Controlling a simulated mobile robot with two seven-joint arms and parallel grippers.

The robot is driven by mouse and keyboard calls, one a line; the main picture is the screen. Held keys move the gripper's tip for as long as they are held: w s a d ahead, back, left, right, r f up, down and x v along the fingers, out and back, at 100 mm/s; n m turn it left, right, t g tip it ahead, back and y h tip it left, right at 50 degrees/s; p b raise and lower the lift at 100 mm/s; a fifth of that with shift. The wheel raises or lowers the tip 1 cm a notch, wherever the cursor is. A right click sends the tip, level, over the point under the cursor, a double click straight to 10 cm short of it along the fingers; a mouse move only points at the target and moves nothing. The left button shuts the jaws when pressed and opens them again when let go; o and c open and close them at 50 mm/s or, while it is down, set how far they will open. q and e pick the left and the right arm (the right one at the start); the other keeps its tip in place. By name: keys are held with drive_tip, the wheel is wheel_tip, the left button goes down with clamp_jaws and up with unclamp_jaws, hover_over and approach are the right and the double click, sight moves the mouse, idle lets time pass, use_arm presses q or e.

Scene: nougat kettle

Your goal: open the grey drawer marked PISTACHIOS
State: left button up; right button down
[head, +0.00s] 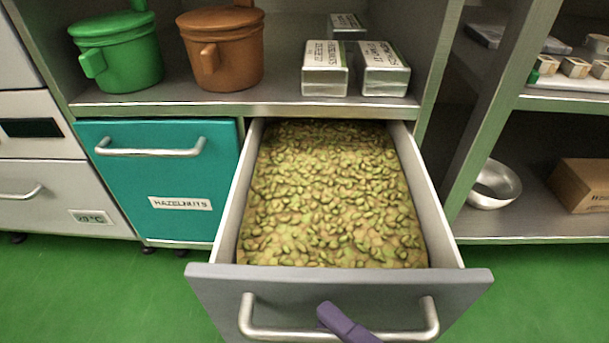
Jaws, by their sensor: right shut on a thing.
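The grey drawer (216,285) is pulled well out of the cabinet, and its inside shows from above. It is filled with greenish-brown pistachios (330,200). A silver bar handle (280,332) runs across its front; no PISTACHIOS label shows in this view. My right gripper (337,319), seen as a purple finger at the bottom edge, is shut on the handle near its middle. The rest of that gripper is cut off below the picture. My left gripper is not in view.
A teal HAZELNUTS drawer (165,178) is closed at left. Above are a green pot (125,62), a brown pot (230,55) and white-labelled packages (383,82). An open shelf at right holds a metal bowl (494,187) and a cardboard box (585,186). Green floor lies below.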

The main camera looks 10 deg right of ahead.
drive_tip(key=shift+s+a, duration=0.15)
drive_tip(key=shift+s, duration=0.25)
drive_tip(key=c, duration=0.8)
unclamp_jaws()
drive_tip(key=shift+c, duration=0.2)
drive_tip(key=p+v, duration=0.3)
drive_tip(key=v, duration=0.7)
